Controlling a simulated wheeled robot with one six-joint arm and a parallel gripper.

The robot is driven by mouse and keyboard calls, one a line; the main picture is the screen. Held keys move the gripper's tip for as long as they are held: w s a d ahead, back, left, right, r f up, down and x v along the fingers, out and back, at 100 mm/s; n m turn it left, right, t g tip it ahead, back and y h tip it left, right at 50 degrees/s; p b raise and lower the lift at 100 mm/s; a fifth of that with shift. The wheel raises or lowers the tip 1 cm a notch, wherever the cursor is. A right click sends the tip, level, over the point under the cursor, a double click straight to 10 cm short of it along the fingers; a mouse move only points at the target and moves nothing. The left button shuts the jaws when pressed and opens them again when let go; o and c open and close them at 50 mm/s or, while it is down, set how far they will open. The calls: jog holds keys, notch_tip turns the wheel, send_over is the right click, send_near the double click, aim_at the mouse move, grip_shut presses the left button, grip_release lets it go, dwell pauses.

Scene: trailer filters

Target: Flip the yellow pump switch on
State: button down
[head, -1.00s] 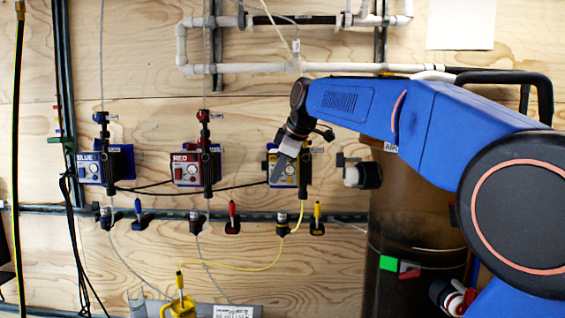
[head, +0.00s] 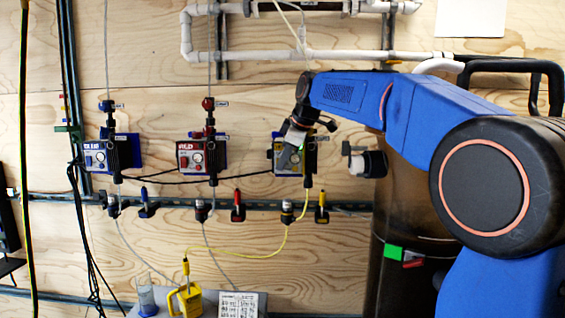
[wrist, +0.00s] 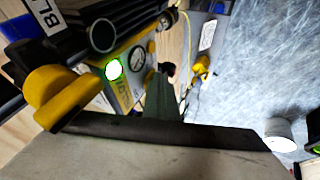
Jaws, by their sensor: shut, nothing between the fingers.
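The yellow pump box (head: 277,155) is mounted on the plywood wall, right of the blue and red boxes. My gripper (head: 286,163) is in front of it and hides much of its face. In the wrist view the yellow box (wrist: 123,92) shows a glowing green light (wrist: 114,69) and a round gauge (wrist: 138,57). My gripper (wrist: 161,95) is shut and empty, its tip close to the box's lower face. I cannot tell whether it touches. The switch itself cannot be made out clearly.
The red box (head: 190,157) and blue box (head: 95,157) are to the left. A yellow valve handle (wrist: 60,95) is close in the wrist view. A black-and-white pipe fitting (head: 368,162) and a brown tank (head: 400,220) are to the right. Yellow tubing (head: 250,256) hangs below.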

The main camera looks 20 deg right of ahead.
jog(key=shift+r, duration=0.1)
jog(key=shift+r, duration=0.8)
